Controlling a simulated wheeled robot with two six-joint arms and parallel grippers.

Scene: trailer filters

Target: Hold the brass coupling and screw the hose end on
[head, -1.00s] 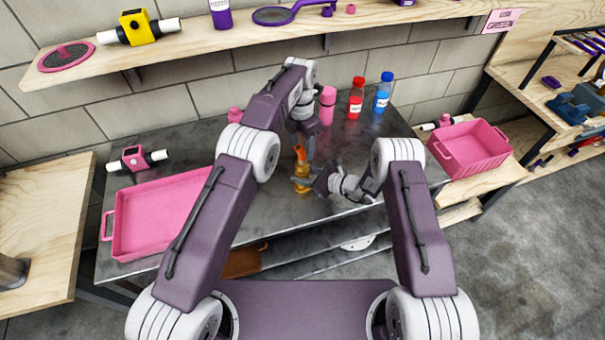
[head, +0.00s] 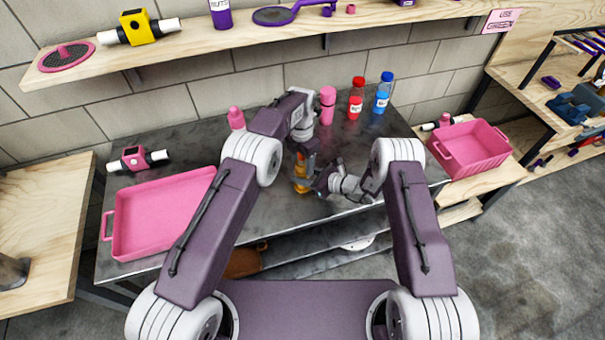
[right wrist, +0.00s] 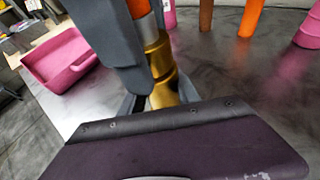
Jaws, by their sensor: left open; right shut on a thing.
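The brass coupling (head: 301,187) stands upright on the dark bench and also shows in the right wrist view (right wrist: 160,75). My right gripper (head: 312,186) is shut on it from the right. The hose end (head: 300,160) is orange and sits upright directly above the coupling. In the right wrist view its orange part (right wrist: 138,8) and a pale band (right wrist: 148,28) meet the brass; I cannot tell how far it is threaded. The finger hides part of the joint.
A pink tray (head: 118,240) lies on the bench's left. Pink (head: 327,106), red (head: 356,103) and blue (head: 382,98) bottles stand at the back, and another pink bottle (head: 236,118) behind my left arm. A pink crate (head: 455,165) sits at the right.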

